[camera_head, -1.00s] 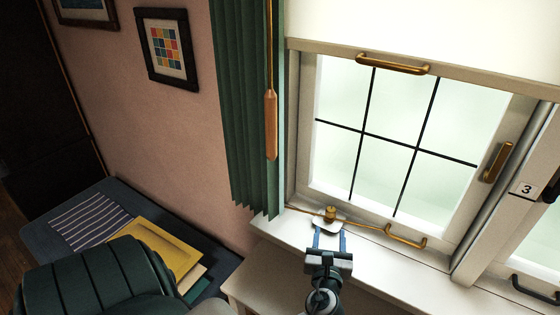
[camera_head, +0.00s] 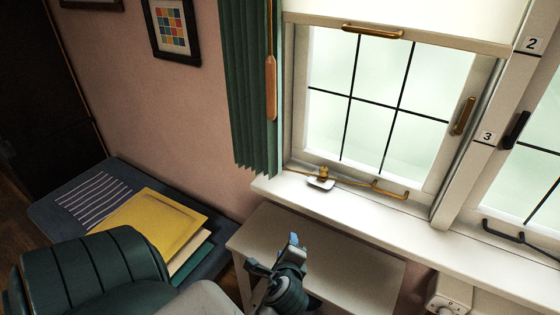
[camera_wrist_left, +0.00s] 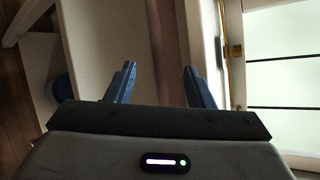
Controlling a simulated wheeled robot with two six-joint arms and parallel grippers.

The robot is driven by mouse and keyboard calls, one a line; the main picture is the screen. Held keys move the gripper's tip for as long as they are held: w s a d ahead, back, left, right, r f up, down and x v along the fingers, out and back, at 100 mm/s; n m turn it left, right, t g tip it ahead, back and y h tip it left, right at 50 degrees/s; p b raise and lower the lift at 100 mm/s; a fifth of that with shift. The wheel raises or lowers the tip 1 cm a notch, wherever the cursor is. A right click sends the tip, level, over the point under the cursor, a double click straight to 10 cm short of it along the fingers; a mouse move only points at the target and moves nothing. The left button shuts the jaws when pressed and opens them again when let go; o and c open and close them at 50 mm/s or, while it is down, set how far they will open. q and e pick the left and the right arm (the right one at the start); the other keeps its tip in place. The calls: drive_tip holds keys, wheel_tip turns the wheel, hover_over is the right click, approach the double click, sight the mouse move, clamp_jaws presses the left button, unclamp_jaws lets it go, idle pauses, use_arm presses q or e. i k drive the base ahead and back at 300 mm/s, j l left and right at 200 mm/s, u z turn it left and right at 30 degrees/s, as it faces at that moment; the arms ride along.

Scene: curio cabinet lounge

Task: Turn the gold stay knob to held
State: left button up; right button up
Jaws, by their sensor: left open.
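The gold stay knob (camera_head: 323,172) sits on a small white plate (camera_head: 320,184) on the window sill, at the lower left corner of the window. A thin gold stay bar (camera_head: 350,182) runs past it along the bottom of the frame. My left gripper (camera_head: 295,241) is below and in front of the sill, over the small pale table, apart from the knob. In the left wrist view its two blue fingers (camera_wrist_left: 158,88) are spread with nothing between them. My right gripper is not in view.
The gold bottom handle (camera_head: 390,192) is right of the knob. The green curtain (camera_head: 250,95) with a wooden pull (camera_head: 271,88) hangs on the left. The pale table (camera_head: 340,250) stands under the sill (camera_head: 375,215).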

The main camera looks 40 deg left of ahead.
sight(323, 170)
drive_tip(key=j+z, duration=0.1)
drive_tip(key=j, duration=1.25)
